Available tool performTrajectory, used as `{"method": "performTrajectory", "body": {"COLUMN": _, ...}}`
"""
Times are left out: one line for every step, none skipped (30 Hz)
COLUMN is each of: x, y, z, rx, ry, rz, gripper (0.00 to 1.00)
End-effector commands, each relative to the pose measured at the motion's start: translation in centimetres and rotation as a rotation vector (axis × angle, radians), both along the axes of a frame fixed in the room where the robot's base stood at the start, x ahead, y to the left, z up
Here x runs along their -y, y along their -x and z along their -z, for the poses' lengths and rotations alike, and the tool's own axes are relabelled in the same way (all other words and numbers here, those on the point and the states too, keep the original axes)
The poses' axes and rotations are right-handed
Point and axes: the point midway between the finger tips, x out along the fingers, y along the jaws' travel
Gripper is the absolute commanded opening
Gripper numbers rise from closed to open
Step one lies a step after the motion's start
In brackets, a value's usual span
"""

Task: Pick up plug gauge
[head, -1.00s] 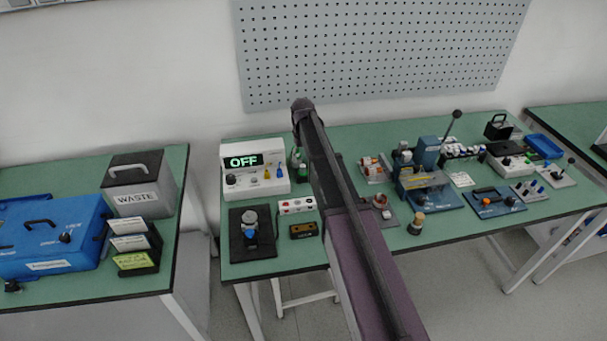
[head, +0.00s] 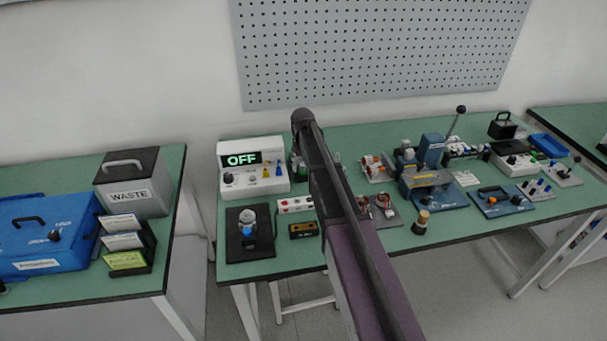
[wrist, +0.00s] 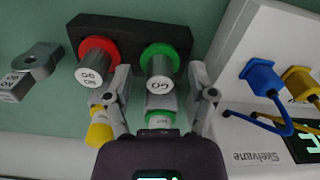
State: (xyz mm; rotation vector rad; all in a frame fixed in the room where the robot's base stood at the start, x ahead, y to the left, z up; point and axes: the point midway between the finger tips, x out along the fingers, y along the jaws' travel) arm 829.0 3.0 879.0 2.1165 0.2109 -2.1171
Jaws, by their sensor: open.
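In the wrist view a plug gauge with a green collar and a grey end marked GO (wrist: 161,66) sits in a dark holder (wrist: 130,30). Beside it on the left is one with a red collar (wrist: 98,58), marked NO GO. My gripper (wrist: 160,72) is open, with one finger on each side of the green-collared gauge. I cannot tell whether the fingers touch it. A smaller grey cylinder with green bands (wrist: 160,108) shows between the fingers, nearer my palm. In the head view my arm hides my gripper and most of this spot.
A white tester reading OFF (head: 253,170) stands close by; its side with blue and yellow plugs (wrist: 262,75) is right of my gripper in the wrist view. A yellow-ended part (wrist: 99,130) and a grey ring-ended part (wrist: 32,70) lie left. Fixtures (head: 425,170) crowd the bench's right.

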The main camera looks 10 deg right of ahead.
Motion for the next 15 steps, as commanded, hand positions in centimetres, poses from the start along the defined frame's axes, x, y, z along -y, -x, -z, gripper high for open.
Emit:
{"method": "performTrajectory", "body": {"x": 0.0, "y": 0.0, "z": -0.03, "rx": 0.0, "ry": 0.0, "rz": 0.0, "gripper": 0.72}}
{"method": "performTrajectory", "body": {"x": 0.0, "y": 0.0, "z": -0.03, "rx": 0.0, "ry": 0.0, "rz": 0.0, "gripper": 0.72}}
{"method": "performTrajectory", "body": {"x": 0.0, "y": 0.0, "z": -0.04, "rx": 0.0, "ry": 0.0, "rz": 0.0, "gripper": 0.72}}
{"method": "performTrajectory", "body": {"x": 0.0, "y": 0.0, "z": -0.04, "rx": 0.0, "ry": 0.0, "rz": 0.0, "gripper": 0.72}}
{"method": "performTrajectory", "body": {"x": 0.0, "y": 0.0, "z": -0.04, "rx": 0.0, "ry": 0.0, "rz": 0.0, "gripper": 0.72}}
{"method": "performTrajectory", "body": {"x": 0.0, "y": 0.0, "z": -0.04, "rx": 0.0, "ry": 0.0, "rz": 0.0, "gripper": 0.72}}
{"method": "performTrajectory", "body": {"x": 0.0, "y": 0.0, "z": -0.04, "rx": 0.0, "ry": 0.0, "rz": 0.0, "gripper": 0.72}}
{"method": "performTrajectory", "body": {"x": 0.0, "y": 0.0, "z": -0.03, "rx": 0.0, "ry": 0.0, "rz": 0.0, "gripper": 0.72}}
{"method": "performTrajectory", "body": {"x": 0.0, "y": 0.0, "z": -0.03, "rx": 0.0, "ry": 0.0, "rz": 0.0, "gripper": 0.72}}
{"method": "performTrajectory", "body": {"x": 0.0, "y": 0.0, "z": -0.03, "rx": 0.0, "ry": 0.0, "rz": 0.0, "gripper": 0.72}}
{"method": "performTrajectory", "body": {"x": 0.0, "y": 0.0, "z": -0.03, "rx": 0.0, "ry": 0.0, "rz": 0.0, "gripper": 0.72}}
{"method": "performTrajectory", "body": {"x": 0.0, "y": 0.0, "z": -0.03, "rx": 0.0, "ry": 0.0, "rz": 0.0, "gripper": 0.72}}
{"method": "performTrajectory", "body": {"x": 0.01, "y": 0.0, "z": -0.03, "rx": 0.0, "ry": 0.0, "rz": 0.0, "gripper": 0.72}}
{"method": "performTrajectory", "body": {"x": 0.01, "y": 0.0, "z": -0.03, "rx": 0.0, "ry": 0.0, "rz": 0.0, "gripper": 0.63}}
{"method": "performTrajectory", "body": {"x": 0.01, "y": 0.0, "z": -0.03, "rx": 0.0, "ry": 0.0, "rz": 0.0, "gripper": 0.52}}
